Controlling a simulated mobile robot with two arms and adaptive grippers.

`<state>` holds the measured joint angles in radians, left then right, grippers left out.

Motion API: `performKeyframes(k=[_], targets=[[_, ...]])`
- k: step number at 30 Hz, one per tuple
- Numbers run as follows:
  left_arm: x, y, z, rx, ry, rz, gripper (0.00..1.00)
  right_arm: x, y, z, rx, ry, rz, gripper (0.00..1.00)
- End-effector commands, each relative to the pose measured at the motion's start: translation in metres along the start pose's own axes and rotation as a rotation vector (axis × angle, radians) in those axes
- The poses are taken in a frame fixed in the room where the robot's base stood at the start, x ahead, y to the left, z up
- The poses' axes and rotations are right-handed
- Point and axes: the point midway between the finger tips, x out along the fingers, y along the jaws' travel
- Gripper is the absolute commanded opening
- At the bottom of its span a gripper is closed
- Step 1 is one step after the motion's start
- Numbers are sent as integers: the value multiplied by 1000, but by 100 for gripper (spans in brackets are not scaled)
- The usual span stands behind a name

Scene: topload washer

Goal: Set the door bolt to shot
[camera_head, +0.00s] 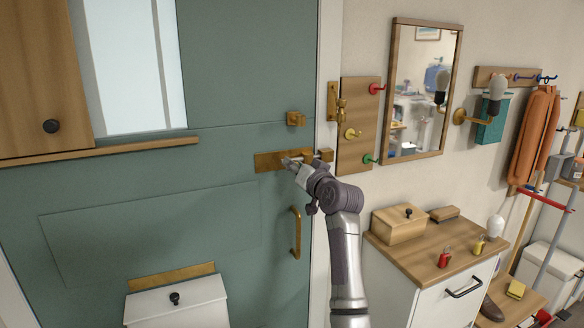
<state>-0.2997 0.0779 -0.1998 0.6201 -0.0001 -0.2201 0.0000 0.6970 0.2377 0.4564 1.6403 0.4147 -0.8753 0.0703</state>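The door bolt is a brass plate (267,161) on the green door (228,70), near its right edge. A small brass catch (326,155) sits just right of it at the door's edge. My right gripper (288,162) is in front of the plate, with its fingertips at the plate's middle. The gripper and wrist cover the plate's lower right part and the bolt's handle, if it is there. I cannot tell whether the fingers are closed or whether they touch the bolt. My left gripper is not in view.
A brass pull handle (296,232) is below the bolt, and a small brass fitting (296,118) is above it. A wooden hook board (357,118) and mirror (424,88) hang to the right. A white cabinet (432,283) with a wooden box (399,224) stands right of my arm.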

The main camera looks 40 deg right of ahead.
Motion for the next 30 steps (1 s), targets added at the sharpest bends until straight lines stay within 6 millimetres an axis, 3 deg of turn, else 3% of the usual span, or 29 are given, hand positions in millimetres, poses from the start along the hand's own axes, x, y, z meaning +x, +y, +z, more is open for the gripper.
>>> performKeyframes(k=[1,4,13,17,30], targets=[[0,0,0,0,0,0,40,0,2,-2,-1,4,3,39],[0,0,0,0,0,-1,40,0,1,-2,-1,3,3,54],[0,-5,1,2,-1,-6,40,-1,0,-1,0,2,1,54],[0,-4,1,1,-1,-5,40,-10,1,0,-2,1,2,54],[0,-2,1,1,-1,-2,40,-96,2,-1,-3,2,3,54]])
